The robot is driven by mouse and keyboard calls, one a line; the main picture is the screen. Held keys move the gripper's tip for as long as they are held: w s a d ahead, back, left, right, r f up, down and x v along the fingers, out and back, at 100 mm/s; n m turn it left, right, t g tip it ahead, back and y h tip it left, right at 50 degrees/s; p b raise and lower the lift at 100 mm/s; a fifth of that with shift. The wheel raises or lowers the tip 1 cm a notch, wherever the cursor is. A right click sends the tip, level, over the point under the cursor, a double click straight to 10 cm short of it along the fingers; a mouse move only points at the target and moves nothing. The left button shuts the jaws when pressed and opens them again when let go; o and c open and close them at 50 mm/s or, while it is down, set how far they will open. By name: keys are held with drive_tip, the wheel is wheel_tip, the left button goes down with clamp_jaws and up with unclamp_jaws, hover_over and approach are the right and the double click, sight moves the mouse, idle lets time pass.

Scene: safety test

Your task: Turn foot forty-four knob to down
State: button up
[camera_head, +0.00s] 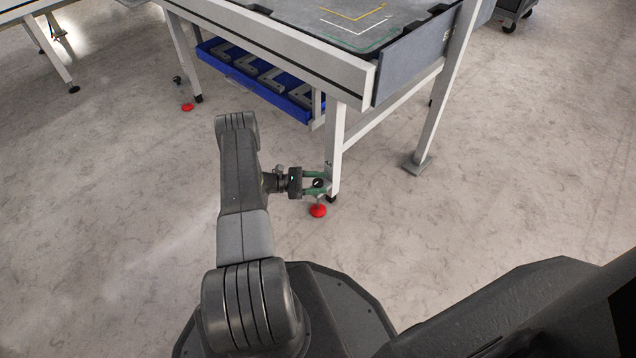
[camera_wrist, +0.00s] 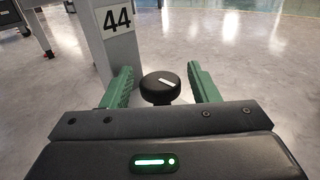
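The black round knob (camera_wrist: 160,88) has a white mark on top and sits between the two green fingers of my gripper (camera_wrist: 160,85) in the wrist view. Gaps show on both sides, so the fingers are apart and not touching it. The number 44 label (camera_wrist: 117,18) is on the white table leg (camera_wrist: 120,50) behind the knob. In the head view my gripper (camera_head: 316,182) reaches right to the knob (camera_head: 318,183) at the lower end of the table leg (camera_head: 335,150). A red foot (camera_head: 318,211) is below it on the floor.
The table (camera_head: 270,40) stands above, with a blue tray (camera_head: 295,108) of grey parts on its lower level. Another red foot (camera_head: 187,107) is at the far left leg. A leg with a floor plate (camera_head: 417,165) stands to the right. Floor around is clear.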

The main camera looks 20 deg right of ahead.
drive_tip(key=p+v, duration=0.1)
drive_tip(key=v, duration=1.2)
drive_tip(key=shift+w+a+p, duration=0.2)
drive_tip(key=shift+a+p, duration=0.15)
drive_tip(key=shift+p, duration=0.05)
drive_tip(key=b+x, duration=0.2)
drive_tip(key=x, duration=1.1)
drive_tip(key=shift+s+d, duration=0.15)
drive_tip(key=shift+d, duration=0.1)
drive_tip(key=shift+s+d, duration=0.1)
drive_tip(key=shift+d, duration=0.05)
